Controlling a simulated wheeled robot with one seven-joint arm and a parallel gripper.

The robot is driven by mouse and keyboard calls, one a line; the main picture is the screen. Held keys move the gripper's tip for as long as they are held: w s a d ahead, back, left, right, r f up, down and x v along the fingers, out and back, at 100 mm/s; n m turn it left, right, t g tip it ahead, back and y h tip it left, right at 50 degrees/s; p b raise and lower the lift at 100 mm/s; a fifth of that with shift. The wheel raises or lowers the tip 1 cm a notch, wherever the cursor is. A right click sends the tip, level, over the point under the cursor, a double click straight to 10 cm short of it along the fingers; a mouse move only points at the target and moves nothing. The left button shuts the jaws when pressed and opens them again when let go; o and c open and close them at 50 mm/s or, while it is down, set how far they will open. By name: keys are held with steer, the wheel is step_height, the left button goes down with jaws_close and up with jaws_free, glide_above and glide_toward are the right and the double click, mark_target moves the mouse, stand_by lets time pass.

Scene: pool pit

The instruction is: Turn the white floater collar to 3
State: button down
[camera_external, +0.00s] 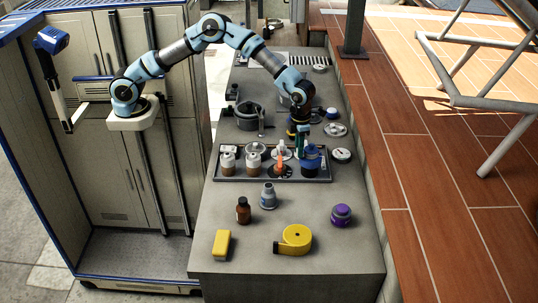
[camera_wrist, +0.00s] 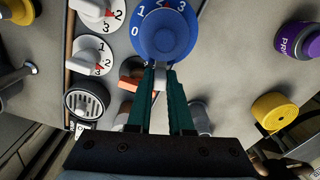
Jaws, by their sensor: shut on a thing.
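In the outside view my gripper (camera_external: 301,154) is over the tray, just left of the blue collar (camera_external: 314,160). Which white collar is the floater's I cannot tell.
The dark tray (camera_external: 240,178) also holds white-topped jars (camera_external: 228,158) and an orange piece (camera_external: 281,161). In front stand a brown bottle (camera_external: 243,211), a grey bottle (camera_external: 268,197), a yellow roll (camera_external: 295,240) and a purple container (camera_external: 341,215). A black pot (camera_external: 247,115) stands behind.

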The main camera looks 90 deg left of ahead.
steer(key=shift+s+a+m+p, duration=0.1)
steer(key=shift+a+m+p, duration=0.3)
steer(key=shift+m, duration=0.65)
steer(key=shift+a+m+p, duration=0.25)
steer(key=shift+a+m, duration=0.25)
steer(key=shift+m, duration=0.55)
steer(key=c, duration=0.8)
jaws_free()
steer(key=shift+r, duration=0.1)
step_height(320, 180, up, 11)
steer(key=b, duration=0.3)
steer(key=shift+f+b, duration=0.2)
steer(key=shift+b, duration=0.2)
